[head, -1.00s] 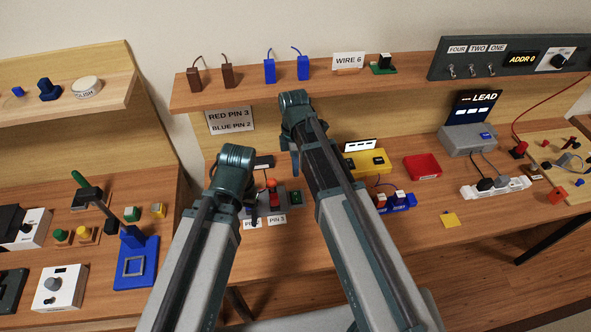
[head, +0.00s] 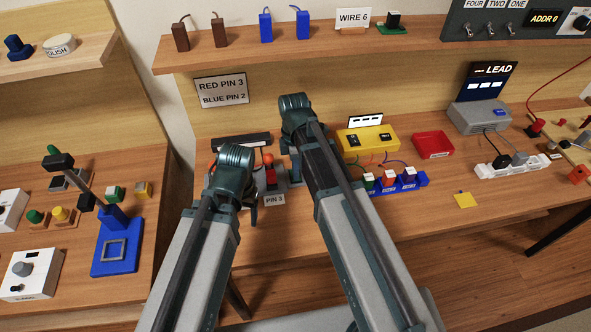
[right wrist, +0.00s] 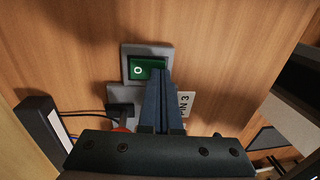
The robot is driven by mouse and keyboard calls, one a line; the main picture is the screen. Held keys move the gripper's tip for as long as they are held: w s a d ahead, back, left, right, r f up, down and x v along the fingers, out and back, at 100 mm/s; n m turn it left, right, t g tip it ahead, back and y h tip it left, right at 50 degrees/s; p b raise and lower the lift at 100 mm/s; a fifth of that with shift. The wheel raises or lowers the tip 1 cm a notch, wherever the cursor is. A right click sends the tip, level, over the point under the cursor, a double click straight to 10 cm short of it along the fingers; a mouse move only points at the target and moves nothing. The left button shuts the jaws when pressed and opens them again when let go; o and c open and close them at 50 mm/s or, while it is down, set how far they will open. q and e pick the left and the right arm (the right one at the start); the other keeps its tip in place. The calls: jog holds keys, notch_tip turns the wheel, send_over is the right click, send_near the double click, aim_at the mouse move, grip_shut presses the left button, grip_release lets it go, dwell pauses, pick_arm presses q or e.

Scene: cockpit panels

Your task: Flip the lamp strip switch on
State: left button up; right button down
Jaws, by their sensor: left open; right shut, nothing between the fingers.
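A grey switch box with a green rocker (right wrist: 146,70) marked O is at the middle of the right wrist view. I take it for the lamp strip switch. My right gripper (right wrist: 163,72) is shut and empty, with its fingertips over the rocker's right edge; I cannot tell whether they touch it. In the head view, my right gripper (head: 296,176) points down at the bench and mostly hides the switch. A dark bar (head: 240,141), possibly the lamp strip, lies behind my grippers. My left gripper (head: 250,198) hangs over the bench left of the right one, its fingers mostly hidden.
A PIN 3 label (head: 274,200) and a red block (head: 270,175) sit between my grippers. A yellow box (head: 368,140), a blue base with several coloured blocks (head: 390,183) and a red tray (head: 434,144) stand to the right.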

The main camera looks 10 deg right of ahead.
jog(key=shift+s, duration=0.1)
pick_arm(q)
jog(key=shift+f, duration=0.25)
pick_arm(e)
jog(key=shift+s+f, duration=0.15)
jog(key=shift+f, duration=0.1)
pick_arm(q)
jog(key=shift+r, duration=0.15)
pick_arm(e)
jog(key=shift+r, duration=0.15)
jog(key=shift+w, duration=0.3)
pick_arm(q)
jog(key=shift+r, duration=0.25)
pick_arm(e)
jog(key=shift+w+r, duration=0.2)
jog(key=shift+w, duration=0.5)
